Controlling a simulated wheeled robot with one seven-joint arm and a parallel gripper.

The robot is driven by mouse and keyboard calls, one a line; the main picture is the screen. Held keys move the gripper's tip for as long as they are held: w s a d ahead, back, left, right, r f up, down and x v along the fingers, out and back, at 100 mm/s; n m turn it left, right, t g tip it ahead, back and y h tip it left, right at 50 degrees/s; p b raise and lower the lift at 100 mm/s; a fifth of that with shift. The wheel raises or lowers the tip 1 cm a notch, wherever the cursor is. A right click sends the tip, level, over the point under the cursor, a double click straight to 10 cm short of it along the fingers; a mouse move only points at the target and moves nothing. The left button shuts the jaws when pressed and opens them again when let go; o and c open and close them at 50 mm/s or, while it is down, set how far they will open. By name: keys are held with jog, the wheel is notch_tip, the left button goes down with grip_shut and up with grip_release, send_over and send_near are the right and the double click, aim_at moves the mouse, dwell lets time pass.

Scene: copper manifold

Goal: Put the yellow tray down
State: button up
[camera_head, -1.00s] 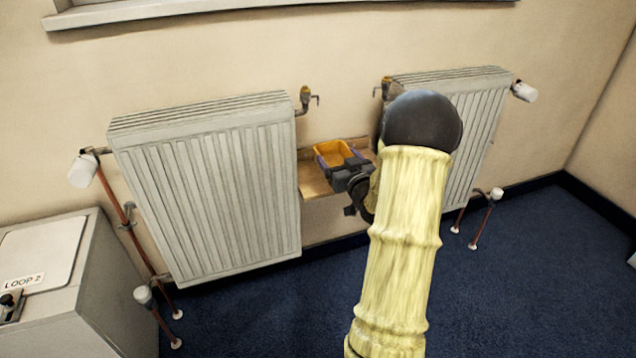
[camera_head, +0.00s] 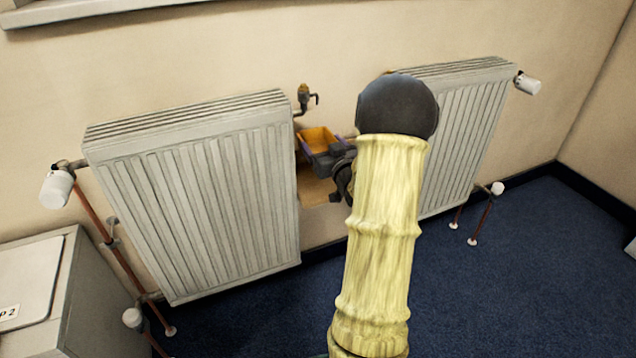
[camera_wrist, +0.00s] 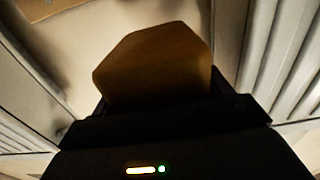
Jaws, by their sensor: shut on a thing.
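In the wrist view a dim brown-yellow shape (camera_wrist: 155,62), seemingly the tray, rises beyond the dark gripper body. My arm hides the area right of the tray.
The left radiator (camera_head: 200,190) stands close on the left and the right radiator (camera_head: 465,130) on the right. A brass valve (camera_head: 304,97) juts from the wall above the tray. A grey cabinet (camera_head: 60,300) stands at lower left. Blue carpet (camera_head: 530,270) is clear at right.

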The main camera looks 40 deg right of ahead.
notch_tip(320, 180, down, 6)
jog(key=b, duration=0.2)
jog(key=shift+s+d+r+b, duration=0.1)
jog(key=shift+r+b, duration=0.05)
jog(key=shift+b, duration=0.2)
jog(key=shift+f, duration=0.25)
jog(key=shift+f, duration=0.1)
jog(key=shift+f+b, duration=1)
jog(key=shift+f, duration=0.8)
jog(key=shift+f, duration=0.1)
jog(key=o, duration=0.8)
jog(key=shift+w, duration=0.2)
jog(key=shift+o, duration=1.1)
jog(key=shift+s, duration=0.1)
